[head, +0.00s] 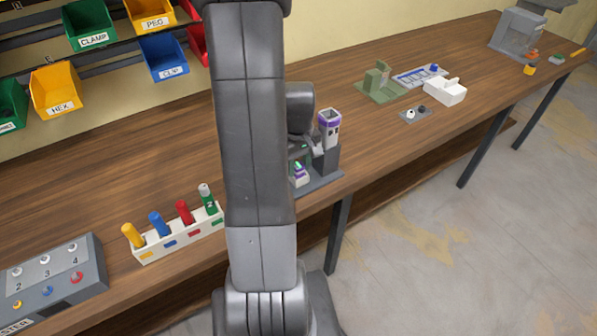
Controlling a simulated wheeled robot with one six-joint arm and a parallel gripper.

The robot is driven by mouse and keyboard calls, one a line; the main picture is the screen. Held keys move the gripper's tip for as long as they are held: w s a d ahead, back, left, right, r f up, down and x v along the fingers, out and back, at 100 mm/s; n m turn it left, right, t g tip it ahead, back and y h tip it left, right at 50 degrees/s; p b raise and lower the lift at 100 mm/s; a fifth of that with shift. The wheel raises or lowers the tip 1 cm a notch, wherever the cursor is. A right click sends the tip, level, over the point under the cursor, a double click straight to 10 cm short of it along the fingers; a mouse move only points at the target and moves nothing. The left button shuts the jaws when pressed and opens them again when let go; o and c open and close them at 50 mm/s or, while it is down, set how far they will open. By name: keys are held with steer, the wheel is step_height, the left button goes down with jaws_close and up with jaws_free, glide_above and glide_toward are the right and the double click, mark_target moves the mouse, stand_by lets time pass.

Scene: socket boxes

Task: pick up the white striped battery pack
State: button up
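A dark grey charging dock (322,181) stands near the front edge of the bench, partly hidden behind my arm. An upright pale grey pack with a purple band at its top (330,129) stands at the dock's right. A lower piece with purple and white on it (300,174) sits further left in the dock, beside a small green light. I cannot make out a white stripe on either one; anything further left is hidden by my arm. My gripper (305,146) appears as dark parts just beside the upright pack, mostly covered by my arm. Its fingers cannot be told apart.
A white rack (180,243) with several coloured cylinders and a grey numbered box (52,287) stand at left. A green fixture (380,84), a white box (445,91) and a grey machine (517,34) stand at right. Coloured bins hang behind. The bench between dock and green fixture is mostly clear.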

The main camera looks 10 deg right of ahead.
steer(key=c, duration=0.4)
steer(key=shift+c, duration=0.2)
steer(key=shift+r, duration=0.1)
